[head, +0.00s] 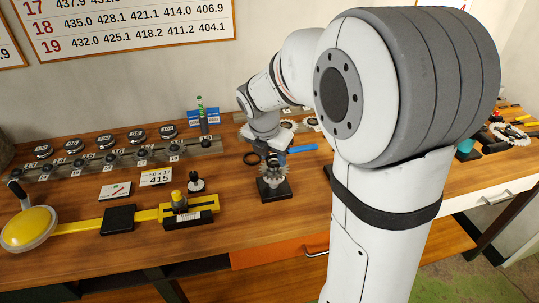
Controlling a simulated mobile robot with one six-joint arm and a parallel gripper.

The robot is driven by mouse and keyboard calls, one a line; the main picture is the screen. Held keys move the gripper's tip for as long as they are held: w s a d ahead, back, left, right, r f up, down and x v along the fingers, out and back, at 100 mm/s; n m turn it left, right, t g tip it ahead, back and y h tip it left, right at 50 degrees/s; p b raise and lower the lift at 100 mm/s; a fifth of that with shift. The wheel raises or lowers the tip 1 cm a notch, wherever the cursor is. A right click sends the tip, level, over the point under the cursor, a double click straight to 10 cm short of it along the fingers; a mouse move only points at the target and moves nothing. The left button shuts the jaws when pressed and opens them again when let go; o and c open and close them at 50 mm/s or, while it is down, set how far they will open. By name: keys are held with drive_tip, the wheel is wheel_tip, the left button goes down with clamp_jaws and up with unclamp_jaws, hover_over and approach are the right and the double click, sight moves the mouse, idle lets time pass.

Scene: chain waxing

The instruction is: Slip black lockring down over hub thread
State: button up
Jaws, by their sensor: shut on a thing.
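The hub (273,187) stands on a dark square block near the middle of the bench, with a grey toothed sprocket around it. My gripper (272,162) points down right above the hub and is shut on a small dark part, apparently the black lockring. The fingers and wrist hide most of this part and the hub's thread, so I cannot tell whether ring and thread touch. A separate-looking black ring (251,158) shows just left of the fingers, and seems to lie on the bench.
A yellow tool (100,221) with a round yellow end lies at the left front. A rack (115,157) with several labelled pieces stands behind it. A blue bar (303,148) lies right of my wrist. My arm covers the right middle.

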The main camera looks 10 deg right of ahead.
drive_tip(key=shift+f, duration=0.55)
drive_tip(key=o, duration=1)
drive_tip(key=shift+o, duration=0.2)
drive_tip(key=shift+r, duration=0.1)
drive_tip(key=v, duration=0.7)
drive_tip(key=shift+r, duration=0.3)
drive_tip(key=shift+s, duration=0.15)
